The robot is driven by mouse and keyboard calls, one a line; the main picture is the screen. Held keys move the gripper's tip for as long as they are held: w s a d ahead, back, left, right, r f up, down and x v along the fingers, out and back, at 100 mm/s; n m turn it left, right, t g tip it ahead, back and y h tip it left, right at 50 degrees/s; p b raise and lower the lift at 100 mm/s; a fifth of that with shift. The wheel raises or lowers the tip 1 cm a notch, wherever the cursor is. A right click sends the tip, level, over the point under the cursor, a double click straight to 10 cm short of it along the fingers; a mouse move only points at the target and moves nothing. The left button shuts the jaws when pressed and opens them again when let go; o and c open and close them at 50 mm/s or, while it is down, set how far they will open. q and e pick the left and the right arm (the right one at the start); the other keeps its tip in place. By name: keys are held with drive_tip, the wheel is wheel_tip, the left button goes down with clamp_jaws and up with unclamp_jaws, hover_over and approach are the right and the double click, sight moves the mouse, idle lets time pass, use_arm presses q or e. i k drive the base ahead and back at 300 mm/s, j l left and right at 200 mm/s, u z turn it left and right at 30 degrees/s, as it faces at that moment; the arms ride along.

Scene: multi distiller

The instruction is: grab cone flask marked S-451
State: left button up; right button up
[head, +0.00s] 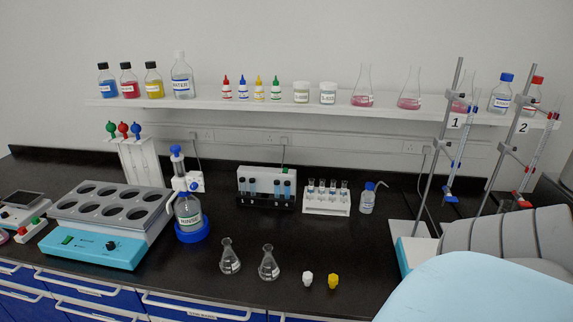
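Two small clear conical flasks stand upright on the black bench near its front edge, a left one (230,258) and a right one (268,264). Three larger conical flasks stand on the white wall shelf: one left (363,85), one in the middle (410,88) and one at the right (462,92), partly behind a stand. Each shelf flask has pink low down. I cannot read S-451 on any flask. Neither of my grippers is in view; what seems to be part of my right arm fills the lower right corner.
Stand 1 (438,150) and stand 2 (507,150) rise in front of the shelf's right part. A heating block (105,250), a blue-capped bottle (188,212) and tube racks (326,203) occupy the bench. White (307,279) and yellow (333,281) stoppers lie right of the small flasks.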

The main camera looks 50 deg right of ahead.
sight(269, 270)
drive_tip(key=z, duration=1.45)
